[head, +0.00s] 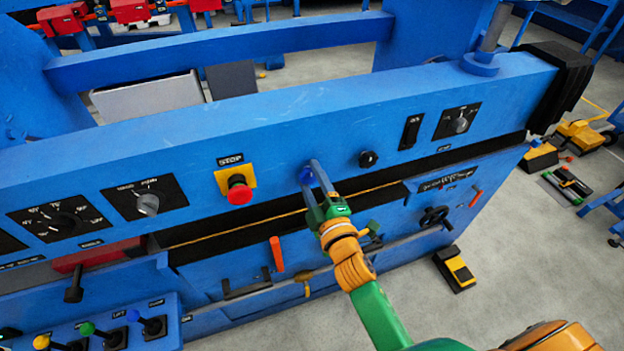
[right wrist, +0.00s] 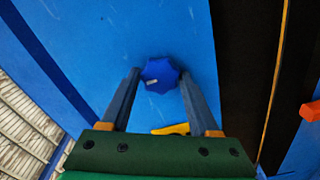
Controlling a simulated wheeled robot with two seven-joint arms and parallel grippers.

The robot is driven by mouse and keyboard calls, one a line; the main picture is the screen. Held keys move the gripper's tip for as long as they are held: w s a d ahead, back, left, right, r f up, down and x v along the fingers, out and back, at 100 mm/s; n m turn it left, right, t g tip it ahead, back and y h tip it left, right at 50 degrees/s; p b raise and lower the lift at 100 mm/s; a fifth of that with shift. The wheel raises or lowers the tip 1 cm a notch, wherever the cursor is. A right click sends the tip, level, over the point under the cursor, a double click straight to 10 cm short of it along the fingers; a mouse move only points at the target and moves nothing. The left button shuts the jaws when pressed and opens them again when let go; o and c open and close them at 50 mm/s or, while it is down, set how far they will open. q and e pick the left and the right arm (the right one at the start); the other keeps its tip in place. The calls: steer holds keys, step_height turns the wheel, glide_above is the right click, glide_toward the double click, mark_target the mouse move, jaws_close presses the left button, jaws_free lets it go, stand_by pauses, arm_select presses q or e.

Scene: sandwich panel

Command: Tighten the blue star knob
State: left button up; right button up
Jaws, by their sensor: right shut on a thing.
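The blue star knob (right wrist: 160,71) sits on the blue front panel of the machine, between my two fingertips in the right wrist view. In the head view the knob (head: 306,175) shows partly, at the fingertips. My right gripper (head: 313,172) reaches up to the panel from the lower right and is shut on the knob. In the right wrist view its fingers (right wrist: 159,76) stand on either side of the knob. How tight the knob is cannot be told. My left gripper is not in view.
A red stop button (head: 239,190) on a yellow plate is left of the knob. A black knob (head: 368,159) and a rotary switch (head: 460,125) are to the right. Below are an orange lever (head: 276,254) and a black handwheel (head: 434,217). Several coloured joysticks stand at the lower left.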

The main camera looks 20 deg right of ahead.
steer(key=o, duration=1.3)
steer(key=shift+o, duration=0.2)
steer(key=s+b, duration=0.1)
steer(key=s, duration=0.6)
steer(key=shift+d, duration=0.1)
steer(key=shift+f, duration=0.1)
